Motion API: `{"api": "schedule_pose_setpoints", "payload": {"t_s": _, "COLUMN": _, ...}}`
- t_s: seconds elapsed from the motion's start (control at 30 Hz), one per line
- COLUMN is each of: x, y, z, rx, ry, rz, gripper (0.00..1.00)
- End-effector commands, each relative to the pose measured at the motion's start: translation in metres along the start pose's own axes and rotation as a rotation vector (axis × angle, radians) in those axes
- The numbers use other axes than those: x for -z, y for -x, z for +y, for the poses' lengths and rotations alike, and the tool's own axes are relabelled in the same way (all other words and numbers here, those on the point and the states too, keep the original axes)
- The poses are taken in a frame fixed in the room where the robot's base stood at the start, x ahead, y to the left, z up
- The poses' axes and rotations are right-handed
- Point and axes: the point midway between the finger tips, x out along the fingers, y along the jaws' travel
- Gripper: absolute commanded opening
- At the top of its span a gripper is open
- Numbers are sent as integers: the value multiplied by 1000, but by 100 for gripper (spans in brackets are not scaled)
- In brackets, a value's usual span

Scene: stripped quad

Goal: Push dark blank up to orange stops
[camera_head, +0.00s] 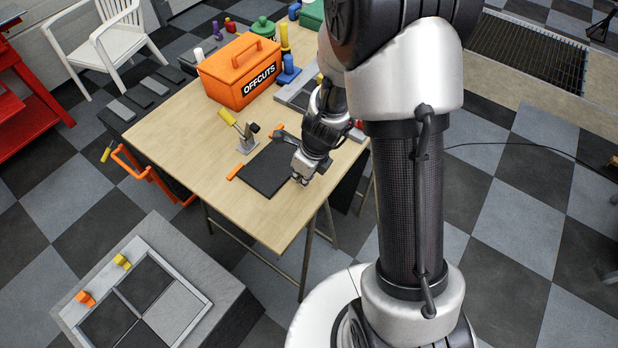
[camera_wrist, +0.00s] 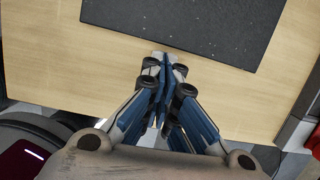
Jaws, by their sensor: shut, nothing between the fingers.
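The dark blank (camera_head: 264,172) is a flat, dark square plate lying on the wooden table. One orange stop (camera_head: 235,172) lies by its left corner and another orange stop (camera_head: 276,130) by its far corner. I cannot tell whether the blank touches either. My gripper (camera_head: 299,179) is low at the blank's near right edge, fingers shut and empty. In the wrist view the blank (camera_wrist: 190,25) fills the top, and the shut fingertips (camera_wrist: 165,60) point at its near edge. Any contact there is too close to tell. My arm hides part of the blank's right side in the head view.
A toggle clamp with a yellow handle (camera_head: 228,117) stands behind the blank. An orange OFFCUTS box (camera_head: 239,72) sits at the table's back. The table (camera_head: 180,140) is clear to the left. A grey block with a framed tile tray (camera_head: 197,287) stands on the floor at front left.

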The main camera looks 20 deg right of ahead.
Motion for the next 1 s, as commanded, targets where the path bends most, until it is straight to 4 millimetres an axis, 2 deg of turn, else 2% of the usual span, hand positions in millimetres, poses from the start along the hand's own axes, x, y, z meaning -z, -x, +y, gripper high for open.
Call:
{"api": "schedule_pose_setpoints", "payload": {"t_s": 0.3, "x": -1, "y": 0, "z": 0, "rx": -1, "ry": 0, "rz": 1, "gripper": 0}}
{"api": "schedule_pose_setpoints", "payload": {"t_s": 0.6, "x": -19, "y": -3, "z": 0, "rx": -1, "ry": 0, "rz": 0, "gripper": 0}}
{"api": "schedule_pose_setpoints", "payload": {"t_s": 0.87, "x": -21, "y": -4, "z": -1, "rx": 2, "ry": 2, "rz": -5, "gripper": 0}}
{"api": "schedule_pose_setpoints", "payload": {"t_s": 1.0, "x": -22, "y": 2, "z": -1, "rx": 3, "ry": 3, "rz": -8, "gripper": 0}}
